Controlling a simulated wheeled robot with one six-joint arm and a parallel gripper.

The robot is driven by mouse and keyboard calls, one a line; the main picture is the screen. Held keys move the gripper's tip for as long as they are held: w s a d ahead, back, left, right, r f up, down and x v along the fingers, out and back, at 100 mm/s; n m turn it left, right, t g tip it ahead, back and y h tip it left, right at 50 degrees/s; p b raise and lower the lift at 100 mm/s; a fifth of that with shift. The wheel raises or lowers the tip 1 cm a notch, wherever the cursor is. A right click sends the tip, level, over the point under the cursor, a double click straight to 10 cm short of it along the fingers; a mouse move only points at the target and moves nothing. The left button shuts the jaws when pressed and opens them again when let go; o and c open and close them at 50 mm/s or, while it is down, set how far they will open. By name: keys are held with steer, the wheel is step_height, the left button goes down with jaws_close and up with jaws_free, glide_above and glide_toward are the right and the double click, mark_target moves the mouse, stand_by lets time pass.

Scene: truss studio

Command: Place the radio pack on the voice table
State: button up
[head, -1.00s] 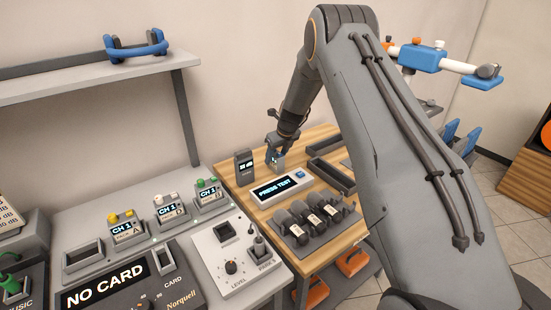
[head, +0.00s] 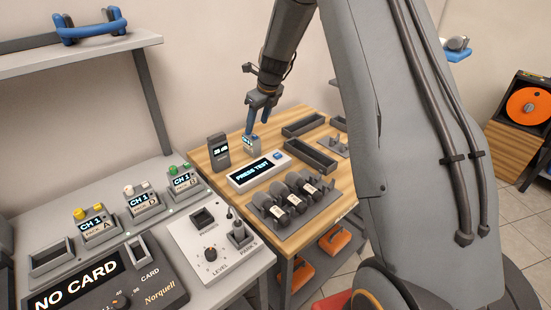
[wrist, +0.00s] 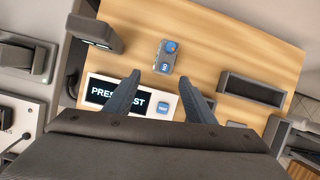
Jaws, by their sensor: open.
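A small grey radio pack with a blue knob and a small screen (head: 253,146) stands upright on the wooden-topped table (head: 222,182), near its back edge. It also shows from above in the wrist view (wrist: 165,57), clear of the fingers. My gripper (head: 260,126) is open and empty, just above the pack. In the wrist view its two fingers (wrist: 158,78) are spread apart, with bare wood between their tips and the pack. I see no label naming the voice table.
A dark handset-like unit (head: 218,152) stands left of the pack. A PRESS TEST box (head: 259,172) lies in front, dark trays (head: 312,156) to the right, a rack of dark items (head: 290,205) nearer. Packs A (head: 97,228), D (head: 143,202) and B (head: 185,180) stand on the grey bench.

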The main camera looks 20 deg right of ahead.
steer(key=s+a+r+n+g, duration=0.1)
steer(key=s+n, duration=1.4)
steer(key=s, duration=0.4)
steer(key=s+a+r+n+g+h, duration=0.1)
steer(key=s+n, duration=1.3)
steer(key=s, duration=0.6)
steer(key=shift+a+r+n+g+h, duration=0.2)
steer(key=shift+a+n+g+h, duration=0.1)
steer(key=shift+a+n+g, duration=0.1)
steer(key=shift+s, duration=0.1)
